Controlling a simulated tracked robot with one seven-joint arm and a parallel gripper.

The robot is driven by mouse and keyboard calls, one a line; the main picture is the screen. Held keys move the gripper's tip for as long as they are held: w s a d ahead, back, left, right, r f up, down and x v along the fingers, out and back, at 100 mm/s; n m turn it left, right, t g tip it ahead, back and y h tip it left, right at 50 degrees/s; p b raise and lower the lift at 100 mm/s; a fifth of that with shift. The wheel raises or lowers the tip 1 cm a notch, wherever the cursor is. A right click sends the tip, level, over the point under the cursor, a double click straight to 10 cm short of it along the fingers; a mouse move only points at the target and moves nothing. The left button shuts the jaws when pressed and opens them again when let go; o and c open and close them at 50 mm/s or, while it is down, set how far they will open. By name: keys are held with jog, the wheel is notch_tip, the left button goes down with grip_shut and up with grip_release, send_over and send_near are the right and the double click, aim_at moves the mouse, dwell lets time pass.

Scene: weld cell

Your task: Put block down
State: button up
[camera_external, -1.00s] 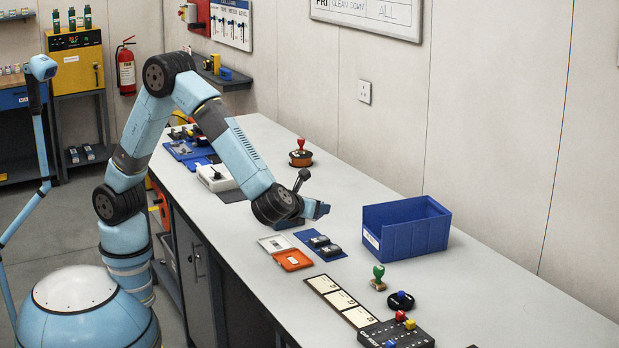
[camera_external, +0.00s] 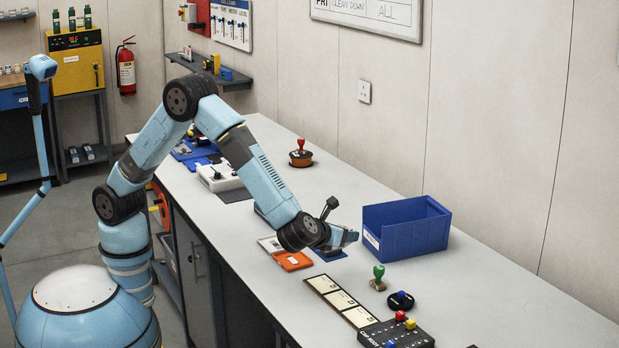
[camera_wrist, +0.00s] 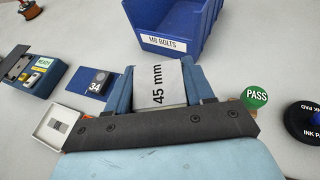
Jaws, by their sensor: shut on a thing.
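My gripper (camera_wrist: 158,88) is shut on a pale block marked "45 mm" (camera_wrist: 160,82), held between its two blue fingers in the wrist view. In the external view my gripper (camera_external: 345,238) hangs low over the bench, just left of the blue bin (camera_external: 405,237). I cannot make out the held block there. A blue mat (camera_wrist: 75,86) with a dark piece marked "34" (camera_wrist: 100,80) lies left of my gripper in the wrist view. The mat (camera_external: 332,256) is partly hidden behind my gripper in the external view.
The "M8 BOLTS" bin (camera_wrist: 165,42) stands beyond my gripper. A green PASS stamp (camera_wrist: 254,97) and an ink pad (camera_wrist: 300,122) stand to the right. An orange-and-white case (camera_external: 293,261), a card strip (camera_external: 341,300) and a READY device (camera_wrist: 36,75) lie nearby. Bench behind the bin is clear.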

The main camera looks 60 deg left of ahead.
send_over(366, 275)
jog(key=f, duration=0.6)
jog(key=shift+s+a+f, duration=0.1)
jog(key=shift+a+f, duration=0.1)
notch_tip(366, 275, down, 3)
jog(key=shift+d+f, duration=0.15)
jog(key=shift+f, duration=0.05)
jog(key=o, duration=0.9)
jog(key=shift+o, duration=0.2)
